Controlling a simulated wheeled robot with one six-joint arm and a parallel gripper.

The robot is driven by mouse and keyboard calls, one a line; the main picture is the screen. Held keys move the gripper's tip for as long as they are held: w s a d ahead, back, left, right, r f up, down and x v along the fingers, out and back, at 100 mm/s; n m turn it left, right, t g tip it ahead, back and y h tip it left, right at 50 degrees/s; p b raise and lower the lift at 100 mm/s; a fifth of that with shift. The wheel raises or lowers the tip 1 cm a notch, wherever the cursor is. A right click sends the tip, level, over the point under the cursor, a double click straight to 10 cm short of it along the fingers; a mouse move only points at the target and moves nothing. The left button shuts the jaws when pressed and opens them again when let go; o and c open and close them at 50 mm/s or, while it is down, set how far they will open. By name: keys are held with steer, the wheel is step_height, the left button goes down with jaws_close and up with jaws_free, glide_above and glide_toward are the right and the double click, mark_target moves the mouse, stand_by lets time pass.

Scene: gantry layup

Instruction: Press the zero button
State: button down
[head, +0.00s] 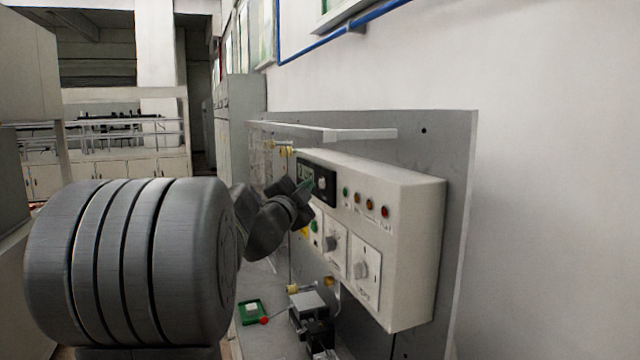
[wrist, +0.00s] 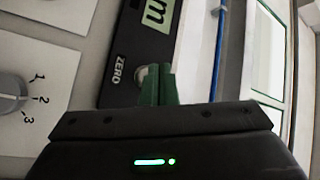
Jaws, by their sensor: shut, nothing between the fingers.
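The zero button (wrist: 141,75) is a pale round knob on a black display panel (wrist: 122,42), beside the printed word ZERO. In the head view the button (head: 322,183) shows at the right part of the black panel (head: 328,192) on the white control box. My gripper (head: 308,184) is in front of this panel. In the wrist view its green fingers (wrist: 158,78) are shut together and empty, with tips at the button, hiding part of it. I cannot tell whether they touch it.
A white shelf bar (head: 350,133) juts out above. A small vise-like device (head: 310,310) and a green tray (head: 252,312) stand below.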

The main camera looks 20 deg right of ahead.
steer(key=shift+a, duration=0.1)
steer(key=a+p, duration=0.1)
steer(key=a, duration=0.4)
steer(key=shift+w, duration=0.15)
stand_by(0.3)
steer(key=shift+d, duration=0.2)
stand_by(0.3)
steer(key=shift+w+a, duration=0.1)
steer(key=shift+a, duration=2.05)
